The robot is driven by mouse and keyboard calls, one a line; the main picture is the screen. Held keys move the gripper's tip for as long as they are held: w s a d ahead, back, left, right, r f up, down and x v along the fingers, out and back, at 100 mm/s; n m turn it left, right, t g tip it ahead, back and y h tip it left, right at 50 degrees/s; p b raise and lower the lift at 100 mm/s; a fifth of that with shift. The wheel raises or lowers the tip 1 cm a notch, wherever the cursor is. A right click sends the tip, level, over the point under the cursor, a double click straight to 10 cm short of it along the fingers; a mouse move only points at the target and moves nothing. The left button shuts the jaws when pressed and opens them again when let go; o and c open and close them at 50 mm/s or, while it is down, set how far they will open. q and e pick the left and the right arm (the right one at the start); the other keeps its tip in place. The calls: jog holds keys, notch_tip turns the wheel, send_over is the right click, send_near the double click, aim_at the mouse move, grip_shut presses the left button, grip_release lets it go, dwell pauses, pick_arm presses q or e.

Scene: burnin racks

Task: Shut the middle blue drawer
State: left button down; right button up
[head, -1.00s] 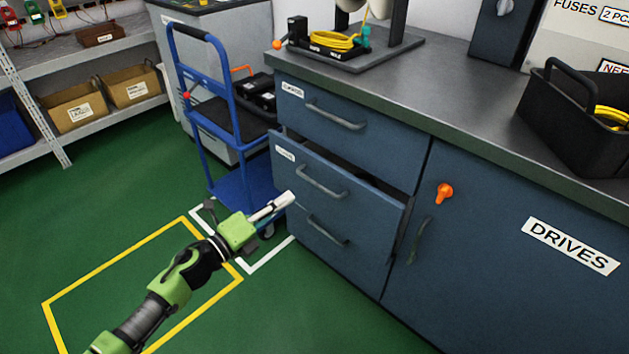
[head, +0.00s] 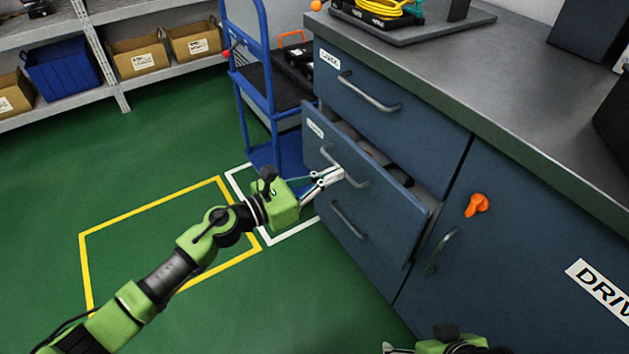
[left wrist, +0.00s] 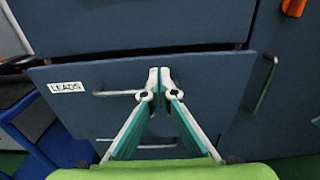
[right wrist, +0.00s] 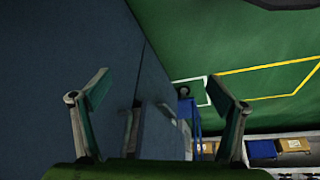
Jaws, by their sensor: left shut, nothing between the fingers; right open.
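The middle blue drawer (head: 385,185) stands partly open in the blue cabinet, with a dark gap along its top edge. Its front also shows in the left wrist view (left wrist: 210,100), with a "LEADS" label and a bar handle. My left gripper (head: 338,174) is shut and empty, its fingertips at the drawer front by the handle; in the left wrist view its tips (left wrist: 159,72) overlap the handle's right part. Whether they touch is unclear. My right gripper (right wrist: 158,95) is open and empty, low beside the cabinet; only a bit of it (head: 455,343) shows in the head view.
A drawer above (head: 400,115) and one below look shut. An orange knob (head: 477,204) is on the cabinet door to the right. A blue trolley (head: 245,75) stands left of the cabinet. The green floor (head: 150,160) in front is clear, with yellow and white marking lines.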

aim_at(365, 159)
pick_arm(q)
jog(key=x, duration=0.5)
jog(key=shift+w+d, duration=0.25)
jog(key=shift+d, duration=0.1)
jog(key=shift+w+d, duration=0.25)
jog(key=shift+d, duration=0.1)
pick_arm(e)
jog(key=shift+w+a+r+t, duration=0.15)
jog(key=shift+w+r+t, duration=0.1)
jog(key=shift+w, duration=0.35)
jog(key=shift+w+a+r+t, duration=0.15)
jog(key=shift+w+r+t, duration=0.1)
jog(key=shift+w, duration=0.35)
jog(key=shift+f, duration=0.1)
pick_arm(q)
jog(key=shift+w+d+b, duration=0.1)
jog(key=shift+d+b, duration=0.05)
jog(key=shift+b, duration=0.15)
jog(key=shift+b+x, duration=0.35)
jog(key=shift+x, duration=0.75)
pick_arm(e)
jog(key=w, duration=0.1)
jog(key=w+a+r+t, duration=0.1)
jog(key=w+r+t, duration=0.1)
jog(key=w, duration=0.1)
jog(key=shift+w+a+y, duration=0.1)
jog(key=shift+a+y, duration=0.15)
jog(key=shift+y, duration=0.15)
